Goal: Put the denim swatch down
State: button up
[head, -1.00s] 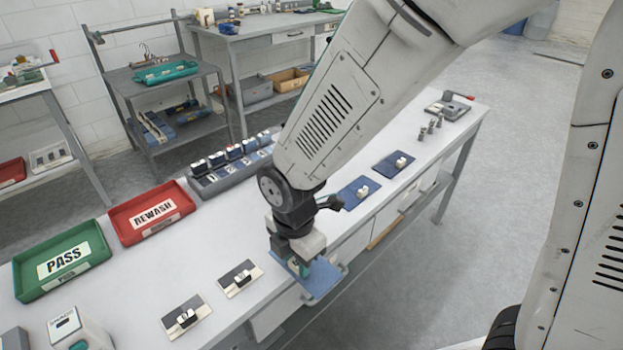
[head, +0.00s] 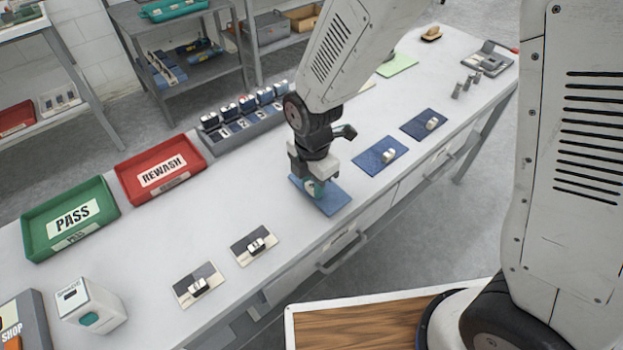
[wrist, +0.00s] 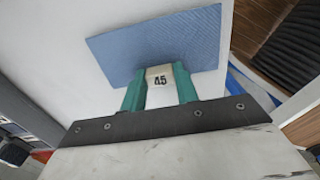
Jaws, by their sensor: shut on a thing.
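The blue denim swatch (head: 330,202) is under my gripper (head: 314,190) near the front edge of the white bench (head: 220,215). In the wrist view, my gripper (wrist: 160,85) is shut on a pale tab marked 45 (wrist: 159,79) at the swatch's near edge. The swatch (wrist: 150,45) extends flat beyond the green fingertips, over the bench surface. I cannot tell whether it touches the bench.
Two dark blue swatches (head: 380,155) (head: 424,124) lie to the right. Two half-dark cards (head: 199,285) (head: 254,245) lie to the left. A green PASS tray (head: 70,218), a red REWASH tray (head: 160,170) and a slotted rack (head: 243,118) stand behind. Bare bench lies between.

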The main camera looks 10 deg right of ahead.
aim_at(312, 185)
jog(key=shift+w+f, duration=0.1)
jog(key=shift+f, duration=0.3)
jog(key=shift+f, duration=0.15)
jog(key=o, duration=1)
jog(key=shift+c, duration=0.2)
notch_tip(312, 185, up, 12)
jog(key=shift+r, duration=0.2)
